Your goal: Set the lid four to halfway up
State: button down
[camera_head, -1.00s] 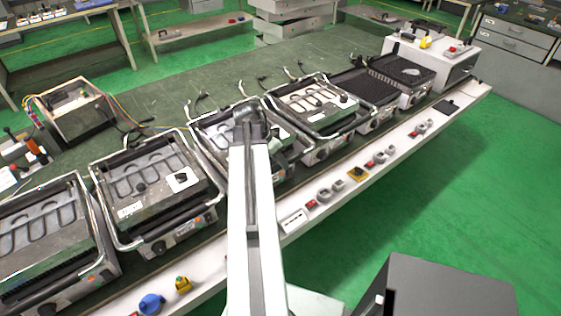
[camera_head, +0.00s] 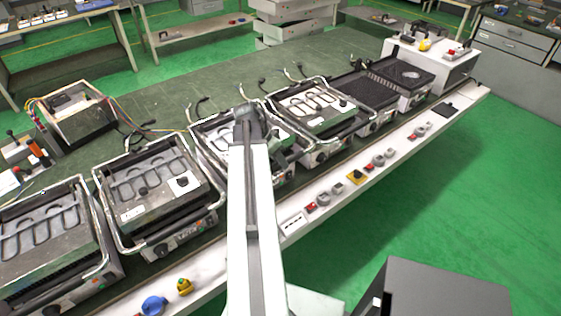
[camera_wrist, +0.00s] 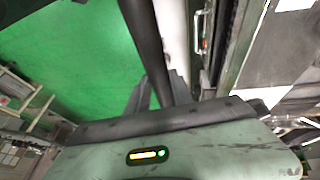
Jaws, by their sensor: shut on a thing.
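A row of grill units with chrome side bars and exposed heating coils runs along the bench in the head view. My arm reaches over a middle unit (camera_head: 209,131), covering much of it. In the wrist view my gripper (camera_wrist: 160,88) is shut on a dark round bar (camera_wrist: 143,40), which looks like this unit's lid handle. My fingers and the greenish gripper housing hide part of the bar. I cannot tell from these views how far this lid is raised.
Grill units stand close on both sides, left (camera_head: 150,190) and right (camera_head: 315,103). Red and grey knobs, a yellow part (camera_head: 355,177) and a blue knob (camera_head: 154,305) lie along the white front ledge. Green floor is open at the right.

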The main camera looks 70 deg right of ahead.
jog(key=w+d+r+p, duration=0.3)
jog(key=w+r+p, duration=0.1)
jog(key=r+p, duration=0.4)
jog(key=w+d+r+p, duration=0.2)
jog(key=w+r+p, duration=0.3)
jog(key=r+p, duration=0.4)
jog(key=w+d+r+p, duration=0.3)
jog(key=w+r+p, duration=0.2)
jog(key=r+p, duration=0.4)
jog(key=shift+d+r, duration=0.3)
jog(key=shift+r, duration=0.9)
jog(key=c, duration=1.4)
grip_release()
jog(key=shift+o, duration=1.4)
jog(key=shift+w+d+f, duration=0.35)
jog(key=shift+w, duration=0.05)
jog(key=shift+s+a+r, duration=0.1)
jog(key=shift+s+r, duration=0.05)
jog(key=shift+s, duration=0.05)
jog(key=shift+p, duration=0.3)
